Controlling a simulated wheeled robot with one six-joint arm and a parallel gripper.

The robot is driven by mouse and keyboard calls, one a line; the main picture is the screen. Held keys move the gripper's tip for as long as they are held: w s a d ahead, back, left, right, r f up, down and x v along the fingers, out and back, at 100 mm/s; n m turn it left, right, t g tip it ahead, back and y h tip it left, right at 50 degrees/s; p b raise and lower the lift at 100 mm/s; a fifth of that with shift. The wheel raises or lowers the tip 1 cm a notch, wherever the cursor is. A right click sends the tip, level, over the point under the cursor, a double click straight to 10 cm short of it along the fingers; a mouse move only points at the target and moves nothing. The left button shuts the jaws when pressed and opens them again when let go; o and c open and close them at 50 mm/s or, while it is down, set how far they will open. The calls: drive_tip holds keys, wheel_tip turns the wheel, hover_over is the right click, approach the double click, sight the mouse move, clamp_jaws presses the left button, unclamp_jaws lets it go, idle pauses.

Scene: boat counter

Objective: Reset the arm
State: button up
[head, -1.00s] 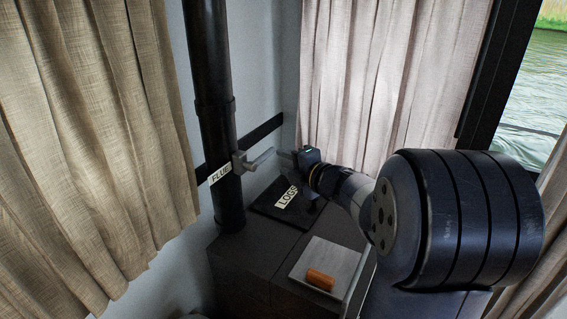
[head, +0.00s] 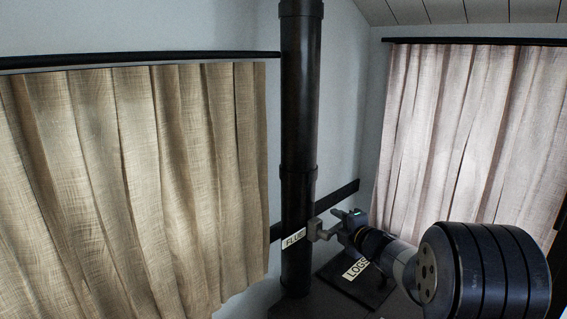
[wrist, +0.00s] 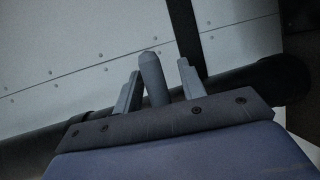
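My gripper (head: 338,222) is beside the black flue pipe (head: 298,130), at a grey handle (head: 318,231) mounted on it near the "FLUE" label (head: 294,239). In the wrist view my gripper (wrist: 160,67) has its two fingers apart, with the rounded grey handle (wrist: 152,78) standing between them. A gap shows between the handle and the right finger; the left finger is closer, and I cannot tell if it touches. My arm comes in from the lower right in the head view.
A dark plate with a "LOGS" label (head: 356,269) lies below my gripper on the dark top. Curtains hang at the left (head: 130,180) and right (head: 470,130). A black rail (head: 345,197) runs along the wall behind the pipe.

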drive_tip(key=shift+w+r+n+b, duration=0.2)
drive_tip(key=shift+n+b, duration=0.1)
drive_tip(key=shift+b, duration=0.35)
drive_tip(key=shift+p, duration=0.45)
